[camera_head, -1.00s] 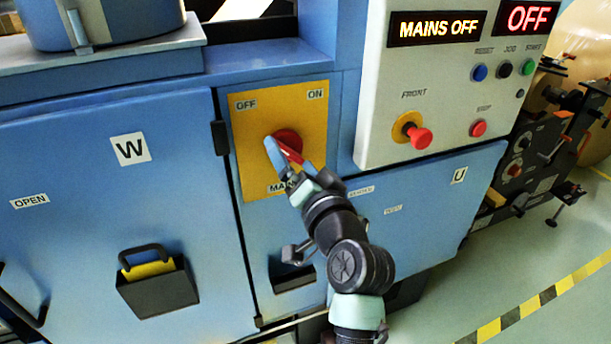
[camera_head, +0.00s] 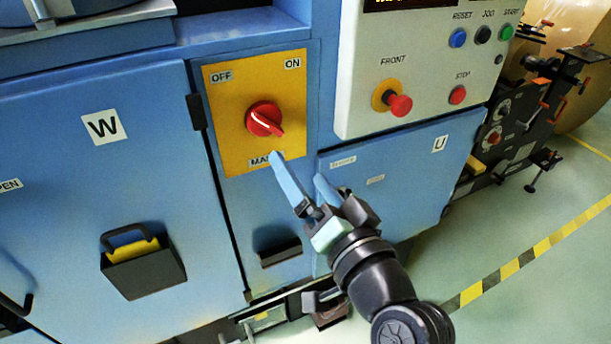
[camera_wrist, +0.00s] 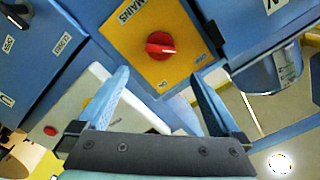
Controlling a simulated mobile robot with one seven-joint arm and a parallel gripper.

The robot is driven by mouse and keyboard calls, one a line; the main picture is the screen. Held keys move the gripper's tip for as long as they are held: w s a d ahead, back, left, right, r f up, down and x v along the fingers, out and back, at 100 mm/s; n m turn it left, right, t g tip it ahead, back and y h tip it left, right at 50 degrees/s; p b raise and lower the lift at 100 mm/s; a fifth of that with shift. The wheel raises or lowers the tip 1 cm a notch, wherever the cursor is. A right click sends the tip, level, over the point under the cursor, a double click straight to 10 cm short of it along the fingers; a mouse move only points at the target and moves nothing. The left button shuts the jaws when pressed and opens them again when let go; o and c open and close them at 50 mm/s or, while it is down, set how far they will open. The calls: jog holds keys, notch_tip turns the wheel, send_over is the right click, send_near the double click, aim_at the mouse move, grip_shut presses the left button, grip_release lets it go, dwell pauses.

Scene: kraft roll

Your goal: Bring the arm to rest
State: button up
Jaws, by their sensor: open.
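My gripper (camera_head: 300,178) is open and empty in the head view. Its blue fingers are spread apart, just below and to the right of the yellow mains plate (camera_head: 225,112). The red rotary knob (camera_head: 264,119) on that plate is clear of the fingers. Its white line points to the lower right, away from both the OFF and ON labels. In the wrist view my gripper (camera_wrist: 164,95) shows both fingers apart, with the red knob (camera_wrist: 158,46) beyond them and nothing between them.
The blue cabinet has a W door (camera_head: 60,170) and a U door (camera_head: 410,165). A grey control panel (camera_head: 430,60) with a red front knob (camera_head: 399,105) juts out at upper right. Open floor (camera_head: 510,235) with a striped line (camera_head: 530,255) lies to the right.

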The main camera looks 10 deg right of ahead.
jog(key=s+a+r+n+t+h+p, duration=0.1)
jog(key=r+p, duration=0.4)
jog(key=r, duration=1.2)
jog(key=s+a+r+n+t+h+p, duration=0.2)
jog(key=s+r+t+p, duration=0.3)
jog(key=r, duration=1.2)
jog(key=s+a+r+n+t+h+p, duration=0.1)
jog(key=s+r+t+p, duration=0.3)
jog(key=r, duration=1.3)
jog(key=n+h+p, duration=0.1)
jog(key=p, duration=0.2)
jog(key=shift+s+a+h, duration=0.3)
jog(key=shift+s, duration=0.1)
